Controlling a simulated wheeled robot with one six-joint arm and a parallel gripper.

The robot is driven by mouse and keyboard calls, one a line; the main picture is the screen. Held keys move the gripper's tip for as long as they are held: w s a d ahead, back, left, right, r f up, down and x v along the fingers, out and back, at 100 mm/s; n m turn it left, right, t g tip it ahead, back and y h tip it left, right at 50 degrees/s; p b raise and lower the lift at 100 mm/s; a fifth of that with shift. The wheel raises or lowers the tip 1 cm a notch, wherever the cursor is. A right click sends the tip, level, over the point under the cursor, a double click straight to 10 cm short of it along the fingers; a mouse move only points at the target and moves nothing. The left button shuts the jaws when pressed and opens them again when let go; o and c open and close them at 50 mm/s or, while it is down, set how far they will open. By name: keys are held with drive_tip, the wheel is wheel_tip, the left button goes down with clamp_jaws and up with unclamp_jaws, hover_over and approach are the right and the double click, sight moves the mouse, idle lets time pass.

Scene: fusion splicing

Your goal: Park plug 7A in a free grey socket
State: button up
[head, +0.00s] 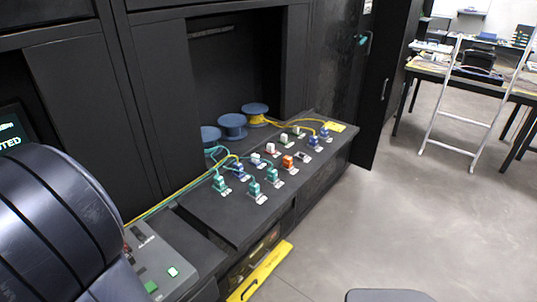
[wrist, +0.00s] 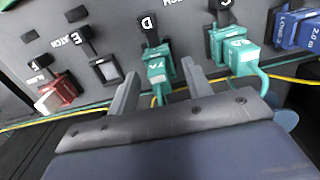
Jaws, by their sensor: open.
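Plug 7A (wrist: 157,66) is a teal block with a teal cable, seated below the lever marked D in the wrist view. My gripper (wrist: 162,64) is open, with one finger on each side of plug 7A in the picture; I cannot tell whether either finger touches it.
In the wrist view, another teal plug (wrist: 241,57) and a blue plug (wrist: 298,31) stand to the right, a red plug (wrist: 58,95) to the left. Yellow and teal cables run close by.

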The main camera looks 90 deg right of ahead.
idle(0.9)
clamp_jaws()
idle(0.4)
drive_tip(key=shift+r+p, duration=0.1)
drive_tip(key=shift+p, duration=0.25)
drive_tip(key=shift+r+p, duration=2.85)
drive_tip(key=shift+r, duration=0.05)
